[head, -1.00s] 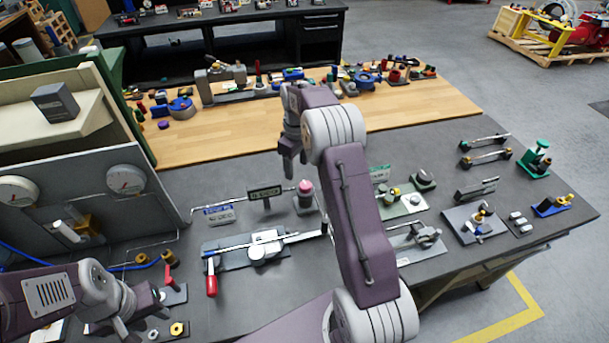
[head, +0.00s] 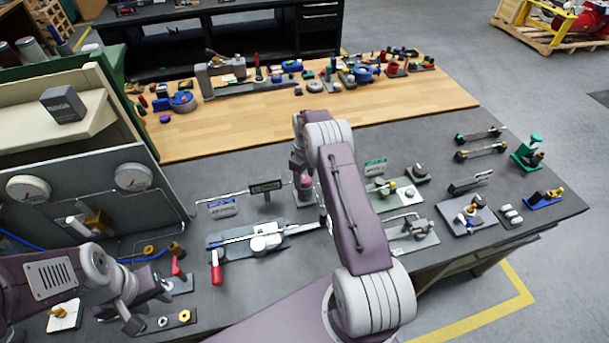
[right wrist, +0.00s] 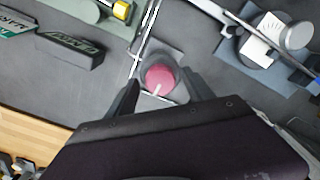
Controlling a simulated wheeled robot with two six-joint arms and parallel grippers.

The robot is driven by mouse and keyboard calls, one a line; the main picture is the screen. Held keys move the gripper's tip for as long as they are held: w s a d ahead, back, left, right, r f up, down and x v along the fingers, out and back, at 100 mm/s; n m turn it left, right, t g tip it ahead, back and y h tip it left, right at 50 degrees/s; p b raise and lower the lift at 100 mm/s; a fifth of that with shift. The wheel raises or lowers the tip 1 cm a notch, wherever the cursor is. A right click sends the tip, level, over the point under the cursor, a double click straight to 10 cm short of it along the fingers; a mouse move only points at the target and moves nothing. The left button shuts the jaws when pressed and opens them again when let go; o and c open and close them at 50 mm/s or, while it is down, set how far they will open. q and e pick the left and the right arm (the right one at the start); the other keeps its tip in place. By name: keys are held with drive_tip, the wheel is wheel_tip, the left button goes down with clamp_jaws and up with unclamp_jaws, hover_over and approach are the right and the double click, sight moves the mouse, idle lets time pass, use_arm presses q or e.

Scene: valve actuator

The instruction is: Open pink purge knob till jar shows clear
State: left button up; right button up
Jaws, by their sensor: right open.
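The pink knob (head: 305,181) sits on a grey round body on a small plate, partly hidden by my right gripper in the head view. In the right wrist view the knob (right wrist: 160,79) is round with a pale line on it. My right gripper (right wrist: 163,92) is open, with one finger on each side of the knob and visible gaps between. My left gripper (head: 148,305) is at the lower left, far from the knob, its fingers apart and nothing seen between them. I cannot pick out the jar for certain.
A black label block (head: 266,186) stands just left of the knob. A panel with two gauges (head: 133,177) stands at the left. A green label (head: 375,166) and several fittings are at the right.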

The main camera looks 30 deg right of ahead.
drive_tip(key=shift+a, duration=0.1)
drive_tip(key=shift+c, duration=0.7)
clamp_jaws()
drive_tip(key=shift+f+m+b, duration=0.1)
drive_tip(key=shift+m+b, duration=1.2)
drive_tip(key=shift+m, duration=0.3)
drive_tip(key=m+b, duration=0.1)
drive_tip(key=m, duration=0.2)
drive_tip(key=shift+m+b, duration=0.3)
drive_tip(key=m+b, duration=0.1)
drive_tip(key=m, duration=0.3)
drive_tip(key=shift+m, duration=0.3)
drive_tip(key=m, duration=0.5)
drive_tip(key=shift+b, duration=0.35)
drive_tip(key=shift+r+m, duration=0.2)
drive_tip(key=shift+m, duration=0.1)
drive_tip(key=shift+o, duration=0.7)
unclamp_jaws()
